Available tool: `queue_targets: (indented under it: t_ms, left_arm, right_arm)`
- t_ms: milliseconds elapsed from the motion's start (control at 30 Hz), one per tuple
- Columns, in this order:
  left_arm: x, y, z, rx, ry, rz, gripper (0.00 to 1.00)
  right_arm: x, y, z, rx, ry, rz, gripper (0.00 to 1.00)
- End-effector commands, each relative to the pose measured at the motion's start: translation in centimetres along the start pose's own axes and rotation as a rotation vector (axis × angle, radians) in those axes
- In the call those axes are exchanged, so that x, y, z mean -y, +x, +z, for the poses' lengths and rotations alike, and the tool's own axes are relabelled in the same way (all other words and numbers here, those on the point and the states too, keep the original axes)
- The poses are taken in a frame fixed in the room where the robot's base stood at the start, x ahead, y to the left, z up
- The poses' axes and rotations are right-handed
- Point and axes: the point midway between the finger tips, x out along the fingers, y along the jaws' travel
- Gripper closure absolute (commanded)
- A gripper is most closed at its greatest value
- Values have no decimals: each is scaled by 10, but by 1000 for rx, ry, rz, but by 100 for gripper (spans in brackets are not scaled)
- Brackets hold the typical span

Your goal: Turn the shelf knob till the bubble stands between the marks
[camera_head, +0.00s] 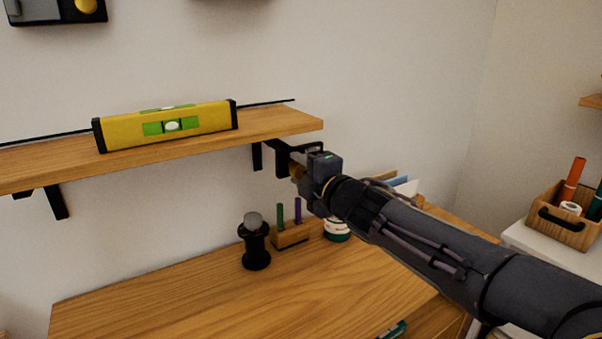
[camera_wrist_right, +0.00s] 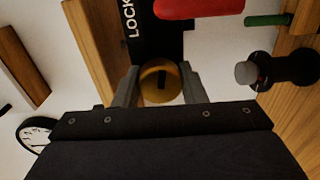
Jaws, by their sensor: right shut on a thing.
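The yellow spirit level (camera_head: 215,119) with black ends lies on the wooden shelf (camera_head: 280,122) in the head view. Its pale bubble (camera_head: 172,126) sits near the middle of the green front vial; the marks are too small to read against it. My right gripper (camera_wrist_right: 160,92) is shut on the brass shelf knob (camera_wrist_right: 153,78), with one finger on each side and a dark slot showing in its face. In the head view the knob (camera_head: 297,171) is partly hidden by the gripper, below the shelf's right end. My left gripper is not in view.
A red handle (camera_wrist_right: 195,7) and a black plate marked LOCK (camera_wrist_right: 131,22) are close to the knob. Below, the desk (camera_head: 190,295) holds a black grinder-like object (camera_head: 256,247) and a pen block (camera_head: 291,236). The desk's front left is clear.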

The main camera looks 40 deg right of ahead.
Motion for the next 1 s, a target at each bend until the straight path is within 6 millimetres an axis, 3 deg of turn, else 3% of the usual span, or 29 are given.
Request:
queue_targets:
  t_ms: [333,367,533,833,1000]
  left_arm:
    - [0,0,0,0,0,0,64]
    - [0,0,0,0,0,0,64]
    - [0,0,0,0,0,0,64]
    - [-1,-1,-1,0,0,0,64]
    - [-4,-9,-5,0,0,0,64]
  right_arm:
    - [2,0,-1,-1,-3,-4,85]
    - [2,0,-1,-1,-2,-4,61]
    - [2,0,0,-1,-2,-3,41]
    - [0,-3,0,0,-2,-1,41]
    - [-3,-26,0,1,-3,0,41]
